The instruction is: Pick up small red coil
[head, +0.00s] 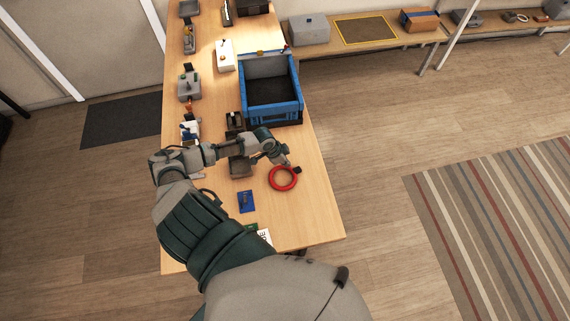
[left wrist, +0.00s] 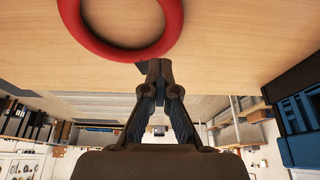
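The small red coil (head: 283,178) lies as a ring on the wooden table, near its right edge. In the left wrist view part of the red coil (left wrist: 127,52) shows at the top, cut off by the frame. My left gripper (head: 297,170) reaches over the table to the coil's upper right edge. In the left wrist view the dark fingers (left wrist: 159,68) converge and their tips are together, right at the coil's outer edge. I see no part of the coil between them; whether they touch it is unclear. My right gripper is in neither view.
A blue crate (head: 271,103) stands on the table beyond the coil. A small grey tray (head: 241,168) and a blue card (head: 246,201) lie to the coil's left. Several devices line the table's left side. The table right around the coil's near side is clear.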

